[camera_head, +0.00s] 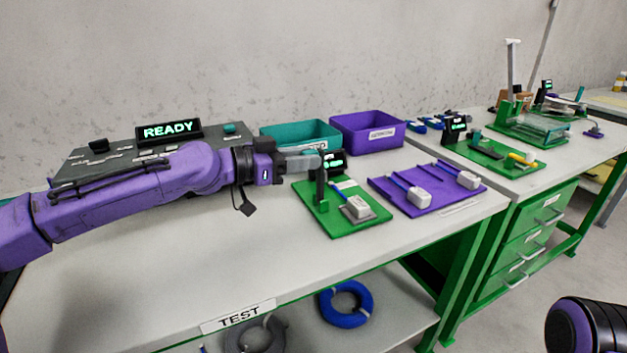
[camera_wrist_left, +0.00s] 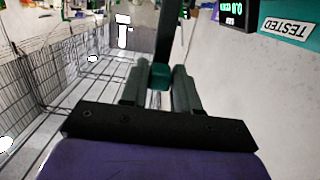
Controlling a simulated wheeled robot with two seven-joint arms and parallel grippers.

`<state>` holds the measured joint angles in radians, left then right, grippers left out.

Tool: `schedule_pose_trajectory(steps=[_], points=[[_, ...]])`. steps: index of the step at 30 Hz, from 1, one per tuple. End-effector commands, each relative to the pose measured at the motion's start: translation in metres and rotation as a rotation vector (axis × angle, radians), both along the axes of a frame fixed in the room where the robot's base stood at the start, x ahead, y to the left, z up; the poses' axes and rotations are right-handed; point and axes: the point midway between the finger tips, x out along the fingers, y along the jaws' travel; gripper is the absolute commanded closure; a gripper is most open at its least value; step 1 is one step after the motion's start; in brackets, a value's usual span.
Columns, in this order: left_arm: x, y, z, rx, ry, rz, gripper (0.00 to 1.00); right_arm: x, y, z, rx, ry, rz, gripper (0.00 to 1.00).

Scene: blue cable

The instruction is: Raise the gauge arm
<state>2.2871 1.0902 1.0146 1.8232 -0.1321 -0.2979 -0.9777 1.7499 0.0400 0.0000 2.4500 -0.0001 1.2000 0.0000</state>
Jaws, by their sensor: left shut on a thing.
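The gauge stands on a green board (camera_head: 345,222) on the test table, with a black upright post (camera_head: 320,190) and a small display (camera_head: 333,163) with green digits. My left gripper (camera_head: 318,161) reaches in from the left at the top of the post. In the left wrist view its two fingers (camera_wrist_left: 160,88) are shut on a small green block (camera_wrist_left: 160,74) at the end of a dark bar (camera_wrist_left: 170,30), the gauge arm. The finger contact is hidden in the head view. A white connector (camera_head: 356,207) sits on the board's front part. My right gripper is not in view.
A console (camera_head: 120,155) reading READY stands behind my left arm. Teal (camera_head: 295,136) and purple (camera_head: 368,132) bins stand at the back. A purple board (camera_head: 440,203) with two white connectors lies right of the gauge. The table's front left is clear.

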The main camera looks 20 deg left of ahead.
Motion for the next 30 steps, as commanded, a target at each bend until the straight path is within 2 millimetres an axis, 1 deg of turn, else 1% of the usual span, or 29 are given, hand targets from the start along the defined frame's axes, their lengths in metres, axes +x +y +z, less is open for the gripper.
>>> schedule_pose_trajectory(steps=[1, 7, 26, 27, 28, 30], points=[[-0.002, 0.003, -0.007, 0.004, 0.002, -0.001, 1.00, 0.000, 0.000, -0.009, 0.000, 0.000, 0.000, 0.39], [-0.008, 0.010, -0.010, 0.006, 0.007, -0.002, 1.00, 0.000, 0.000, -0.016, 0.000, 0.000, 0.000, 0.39], [-0.011, 0.011, -0.014, 0.010, 0.012, -0.007, 1.00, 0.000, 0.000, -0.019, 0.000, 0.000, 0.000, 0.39], [-0.011, 0.011, -0.014, 0.010, 0.012, -0.007, 0.60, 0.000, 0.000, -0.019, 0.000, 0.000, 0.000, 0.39], [-0.011, 0.011, -0.014, 0.010, 0.012, -0.007, 0.51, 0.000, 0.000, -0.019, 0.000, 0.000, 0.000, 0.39], [-0.011, 0.012, -0.013, 0.008, 0.010, -0.006, 0.49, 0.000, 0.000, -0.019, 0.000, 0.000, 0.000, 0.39]])
